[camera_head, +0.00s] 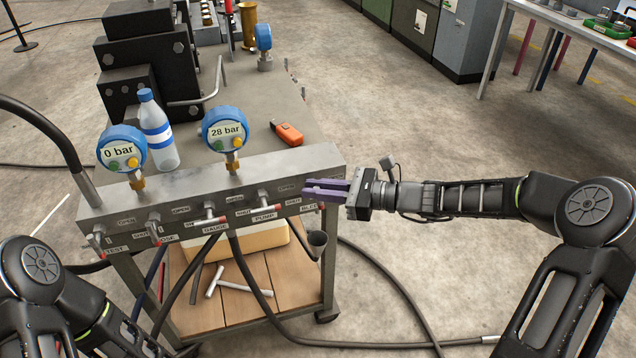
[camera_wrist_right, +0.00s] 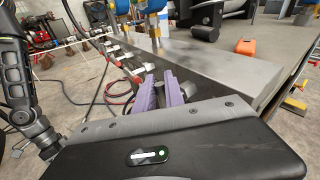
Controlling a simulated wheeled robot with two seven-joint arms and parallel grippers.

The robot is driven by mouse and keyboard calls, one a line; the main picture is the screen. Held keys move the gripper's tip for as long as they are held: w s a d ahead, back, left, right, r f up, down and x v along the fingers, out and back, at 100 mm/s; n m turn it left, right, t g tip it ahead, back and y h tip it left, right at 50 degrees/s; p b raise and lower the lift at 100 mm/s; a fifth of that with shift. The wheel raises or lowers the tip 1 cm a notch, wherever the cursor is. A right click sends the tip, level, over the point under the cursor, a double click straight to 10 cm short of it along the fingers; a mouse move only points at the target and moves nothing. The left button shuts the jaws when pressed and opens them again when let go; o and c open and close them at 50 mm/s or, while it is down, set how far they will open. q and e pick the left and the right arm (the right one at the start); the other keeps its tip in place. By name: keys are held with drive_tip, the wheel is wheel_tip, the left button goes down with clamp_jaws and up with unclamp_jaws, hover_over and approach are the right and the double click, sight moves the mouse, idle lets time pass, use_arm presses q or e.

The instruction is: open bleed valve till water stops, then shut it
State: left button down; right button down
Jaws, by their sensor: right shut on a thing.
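The bleed valve sits at the right end of the grey manifold block (camera_head: 240,178), above a partly hidden label (camera_head: 309,207). My right gripper (camera_head: 312,190) has its purple fingers shut on the bleed valve's handle, which they mostly hide. In the right wrist view the purple fingers (camera_wrist_right: 167,92) reach to the manifold's front face (camera_wrist_right: 215,85). A small dark cup (camera_head: 317,240) hangs below that end; I cannot make out any water there. The middle gauge (camera_head: 226,130) reads 28 bar and the left gauge (camera_head: 123,149) reads 0 bar. My left gripper is out of view.
Several other lever valves (camera_head: 210,213) line the manifold to the left. Dark hoses (camera_head: 395,285) run below and across the floor. Floor to the right is open.

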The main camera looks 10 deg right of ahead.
drive_tip(key=n+h+p, duration=0.1)
drive_tip(key=h+p, duration=0.2)
drive_tip(key=a+f+n+g+h+p, duration=0.1)
drive_tip(key=h+p, duration=0.2)
drive_tip(key=a+n+h+p, duration=0.1)
drive_tip(key=n+h+p, duration=0.1)
drive_tip(key=p, duration=0.1)
drive_tip(key=shift+f+g+h, duration=0.2)
drive_tip(key=shift+g+h, duration=0.1)
drive_tip(key=shift+h, duration=0.1)
drive_tip(key=c, duration=1.4)
unclamp_jaws()
drive_tip(key=shift+c, duration=0.2)
drive_tip(key=p+v, duration=0.1)
drive_tip(key=v, duration=0.6)
drive_tip(key=shift+s+d+r, duration=0.2)
drive_tip(key=shift+s+r, duration=0.05)
drive_tip(key=shift+s, duration=0.05)
